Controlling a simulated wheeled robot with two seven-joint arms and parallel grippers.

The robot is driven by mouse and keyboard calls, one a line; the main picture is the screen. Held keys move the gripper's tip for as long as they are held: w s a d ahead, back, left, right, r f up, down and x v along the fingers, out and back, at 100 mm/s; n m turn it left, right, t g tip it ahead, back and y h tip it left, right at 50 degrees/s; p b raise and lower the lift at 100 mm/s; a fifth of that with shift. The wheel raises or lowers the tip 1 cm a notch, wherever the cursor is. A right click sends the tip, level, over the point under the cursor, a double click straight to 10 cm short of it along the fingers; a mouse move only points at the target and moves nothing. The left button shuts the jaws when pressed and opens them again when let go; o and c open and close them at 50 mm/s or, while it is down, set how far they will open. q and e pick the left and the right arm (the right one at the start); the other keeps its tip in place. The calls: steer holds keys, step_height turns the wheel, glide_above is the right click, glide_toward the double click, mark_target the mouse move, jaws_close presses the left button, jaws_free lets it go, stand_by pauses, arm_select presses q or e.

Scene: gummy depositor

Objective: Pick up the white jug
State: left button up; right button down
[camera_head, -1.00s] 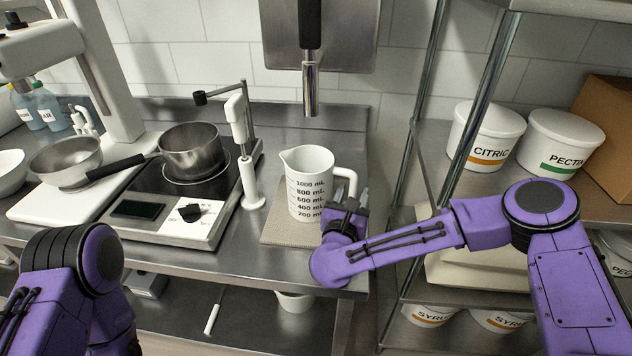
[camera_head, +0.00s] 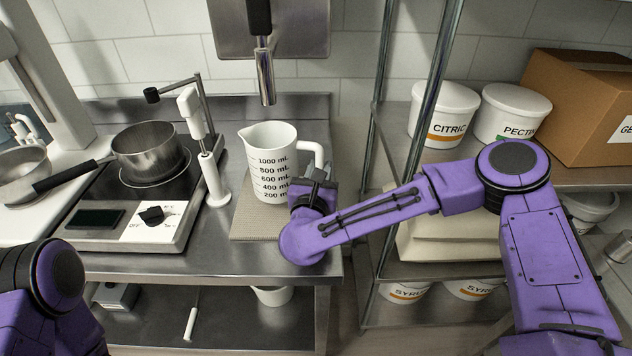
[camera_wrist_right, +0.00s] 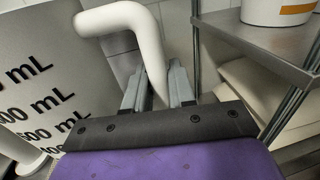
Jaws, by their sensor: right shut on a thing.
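The white jug (camera_head: 270,165), with black millilitre marks, stands upright on a beige mat (camera_head: 243,222) at the right end of the steel counter. Its handle points right. My right gripper (camera_head: 318,180) is at the handle. In the right wrist view the white handle (camera_wrist_right: 150,50) comes down between the two grey fingers of my right gripper (camera_wrist_right: 159,85), which are shut on it. The jug's marked side (camera_wrist_right: 40,80) fills the left of that view. My left arm shows at the lower left of the head view, but its gripper is out of view.
A pot (camera_head: 150,150) sits on the hot plate (camera_head: 130,215) further left. A steel shelf with a citric tub (camera_head: 443,112), a pectin tub (camera_head: 508,112) and a cardboard box (camera_head: 580,100) is on the right.

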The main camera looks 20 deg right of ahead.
mark_target(323, 157)
steer(key=s+r, duration=0.2)
steer(key=s+a+r+b, duration=0.1)
steer(key=r, duration=0.1)
steer(key=shift+s+r, duration=0.15)
steer(key=shift+s, duration=0.25)
steer(key=s+a+r+b, duration=0.2)
steer(key=s+r, duration=0.3)
steer(key=s, duration=0.4)
steer(key=shift+s+b, duration=0.3)
steer(key=shift+b, duration=0.25)
steer(key=c, duration=1.7)
jaws_free()
jaws_close()
